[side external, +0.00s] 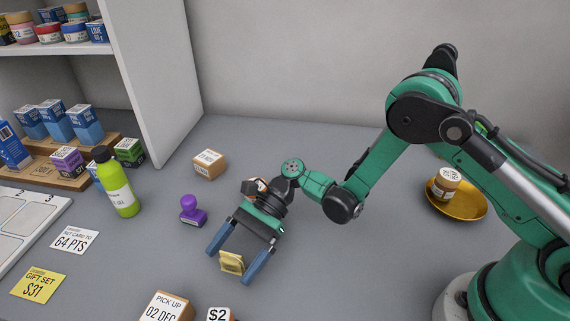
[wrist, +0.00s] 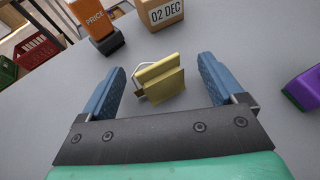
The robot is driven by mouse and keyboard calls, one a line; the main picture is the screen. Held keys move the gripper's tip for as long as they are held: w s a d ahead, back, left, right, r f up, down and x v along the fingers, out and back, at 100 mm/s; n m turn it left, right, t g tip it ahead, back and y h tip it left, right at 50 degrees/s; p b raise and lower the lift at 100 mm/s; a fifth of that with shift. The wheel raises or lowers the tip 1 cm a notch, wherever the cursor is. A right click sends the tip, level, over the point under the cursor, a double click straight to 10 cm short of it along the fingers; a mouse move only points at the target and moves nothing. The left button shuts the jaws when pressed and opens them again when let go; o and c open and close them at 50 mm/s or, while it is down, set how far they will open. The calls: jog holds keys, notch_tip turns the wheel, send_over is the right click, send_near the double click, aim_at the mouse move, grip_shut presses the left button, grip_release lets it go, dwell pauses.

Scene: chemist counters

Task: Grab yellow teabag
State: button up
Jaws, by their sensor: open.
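The yellow teabag (side external: 231,262) is a small folded yellow packet on the grey counter. In the wrist view the yellow teabag (wrist: 160,80) lies between the tips of my two blue fingers, nearer the left one, with a pale loop at its left side. My gripper (side external: 236,266) is open, with one finger on each side of the teabag. In the wrist view my gripper (wrist: 165,84) shows a gap between each finger and the teabag. I cannot tell the exact height of the fingertips above the counter.
A purple stamp (side external: 193,210) and a green bottle (side external: 117,182) stand left. A small box (side external: 209,164) sits behind. A gold dish (side external: 470,207) holding a jar (side external: 446,182) is right.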

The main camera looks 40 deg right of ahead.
jog(key=shift+s+a+f, duration=0.1)
jog(key=shift+a+f, duration=0.1)
jog(key=shift+a, duration=0.15)
grip_shut()
jog(key=shift+r, duration=0.1)
dwell(0.3)
